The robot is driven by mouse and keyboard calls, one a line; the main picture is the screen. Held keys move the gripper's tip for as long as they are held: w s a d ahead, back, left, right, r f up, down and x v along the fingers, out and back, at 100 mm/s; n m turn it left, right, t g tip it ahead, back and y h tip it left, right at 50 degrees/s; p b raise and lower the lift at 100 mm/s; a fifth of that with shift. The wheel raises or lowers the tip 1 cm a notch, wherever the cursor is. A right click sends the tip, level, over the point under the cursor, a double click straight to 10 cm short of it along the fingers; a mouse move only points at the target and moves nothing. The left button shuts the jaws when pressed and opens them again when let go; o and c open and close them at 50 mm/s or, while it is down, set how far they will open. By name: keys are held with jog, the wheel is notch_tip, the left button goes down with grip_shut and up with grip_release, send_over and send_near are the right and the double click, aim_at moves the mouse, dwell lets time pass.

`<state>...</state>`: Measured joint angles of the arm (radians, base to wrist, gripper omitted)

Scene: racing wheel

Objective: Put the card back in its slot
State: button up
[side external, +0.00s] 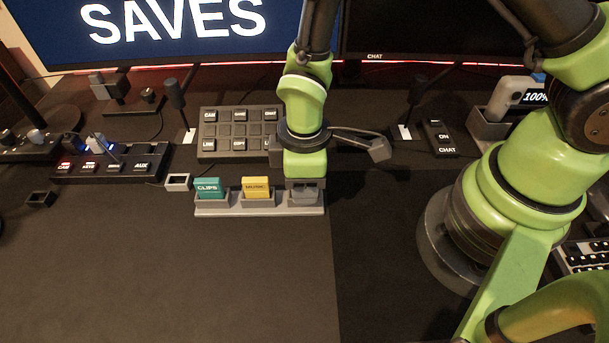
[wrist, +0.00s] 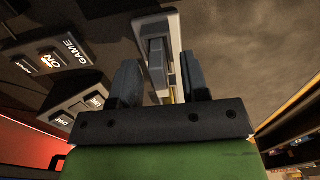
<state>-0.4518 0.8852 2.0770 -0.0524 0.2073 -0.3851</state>
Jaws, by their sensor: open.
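A low grey rack (side external: 262,211) with a row of slots stands on the desk. A teal card marked CLIPS (side external: 207,187) stands upright in its left slot, and a yellow card marked MUSIC (side external: 256,186) in its middle slot. My gripper (side external: 304,190) is at the right slot, pointing down and hiding much of it. In the wrist view the gripper (wrist: 158,70) is open, with one finger on each side of a grey block (wrist: 157,62) on the rack (wrist: 176,38). I cannot tell whether this block is the slot or a card in it. A yellow sliver shows behind.
A button pad (side external: 225,131) lies behind the rack, and a small open box (side external: 177,182) sits to its left. A switch strip (side external: 110,165) is farther left. A CHAT switch (side external: 439,138) is at right. The desk in front of the rack is clear.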

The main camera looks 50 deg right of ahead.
jog(key=shift+r, duration=0.15)
notch_tip(320, 180, up, 10)
jog(key=shift+f, duration=0.15)
dwell(0.4)
jog(key=s+d+r+m+t+y, duration=0.1)
jog(key=s+d+r+m+t, duration=0.2)
jog(key=r, duration=0.6)
jog(key=s+d+r+m+t+y, duration=0.1)
jog(key=s+d+r+m+t, duration=0.3)
jog(key=m, duration=0.6)
jog(key=shift+d+v, duration=0.65)
jog(key=shift+v, duration=2.45)
jog(key=shift+f, duration=0.1)
